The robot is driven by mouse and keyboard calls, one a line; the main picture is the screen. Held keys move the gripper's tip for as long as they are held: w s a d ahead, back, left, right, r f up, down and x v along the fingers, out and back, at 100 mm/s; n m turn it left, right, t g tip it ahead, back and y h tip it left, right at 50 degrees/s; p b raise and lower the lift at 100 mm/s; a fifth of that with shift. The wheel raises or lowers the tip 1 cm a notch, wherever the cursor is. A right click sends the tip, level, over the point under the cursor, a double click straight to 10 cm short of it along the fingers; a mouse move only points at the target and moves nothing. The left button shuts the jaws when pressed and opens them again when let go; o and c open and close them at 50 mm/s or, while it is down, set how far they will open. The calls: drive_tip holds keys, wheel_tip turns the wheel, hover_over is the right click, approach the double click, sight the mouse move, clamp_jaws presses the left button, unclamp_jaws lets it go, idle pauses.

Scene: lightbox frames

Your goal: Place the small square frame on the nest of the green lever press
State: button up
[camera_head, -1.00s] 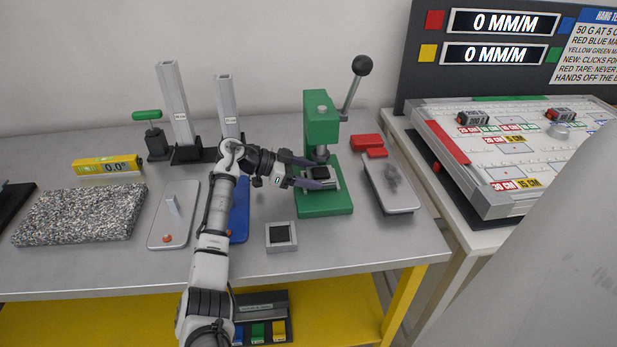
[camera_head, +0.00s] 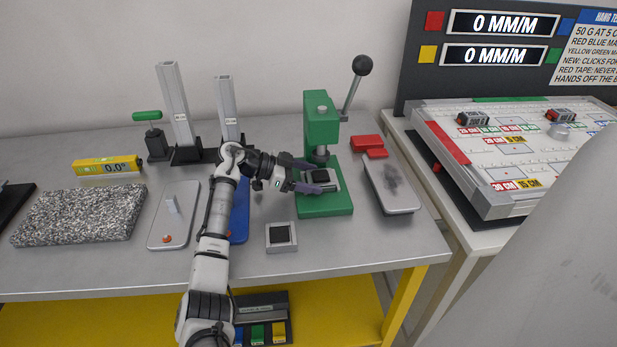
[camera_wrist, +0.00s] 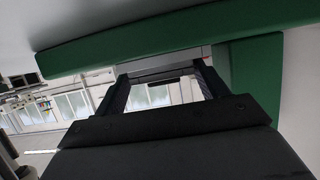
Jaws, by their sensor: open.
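The green lever press (camera_head: 321,124) stands upright at the back right of the bench. A small grey frame with a dark middle (camera_head: 322,177) lies at the nest, under the ram; whether it sits flat is too small to tell. My gripper (camera_head: 319,178) is open, with its fingers on either side of that frame. In the wrist view my gripper (camera_wrist: 165,82) shows both fingers apart, with a grey edge between their tips and the green press (camera_wrist: 170,30) beyond. Another grey square frame with a dark middle (camera_head: 281,236) lies on the bench in front of the press.
A grey tray (camera_head: 391,185) and red blocks (camera_head: 367,142) are right of the press. A blue plate (camera_head: 239,210) lies partly under my arm. A grey plate (camera_head: 172,214), granite slab (camera_head: 80,214) and yellow level (camera_head: 107,165) are left. The front right bench is clear.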

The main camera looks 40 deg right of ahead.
drive_tip(key=shift+w+r, duration=0.15)
drive_tip(key=shift+r, duration=0.1)
drive_tip(key=shift+w+r, duration=0.1)
drive_tip(key=b+v, duration=0.3)
drive_tip(key=v, duration=0.8)
drive_tip(key=shift+a, duration=0.35)
